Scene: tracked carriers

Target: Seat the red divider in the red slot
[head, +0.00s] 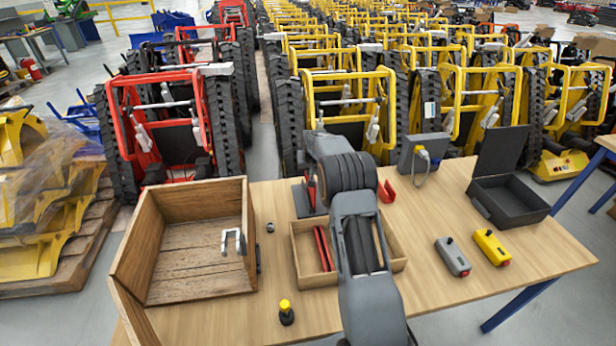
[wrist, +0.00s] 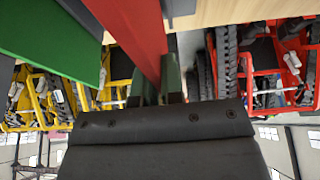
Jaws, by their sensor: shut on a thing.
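My gripper (wrist: 158,76) is shut on a flat red panel, the red divider (wrist: 130,25), in the wrist view; the divider runs up out of the picture. In the head view my arm hides most of the gripper, and a little red shows beside the arm. Two parallel red strips with a dark gap, which look like the red slot (head: 323,248), stand inside a shallow wooden tray (head: 300,275), left of my arm. The arm covers the tray's middle. The divider's lower edge and its distance from the slot cannot be seen.
A green panel (wrist: 50,40) is close left of the divider in the wrist view. A wooden crate (head: 127,245) stands at left, a black open box (head: 515,205) at right. A red bracket (head: 387,192), yellow-topped button (head: 286,312), grey remote (head: 453,257) and yellow remote (head: 491,247) sit on the table.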

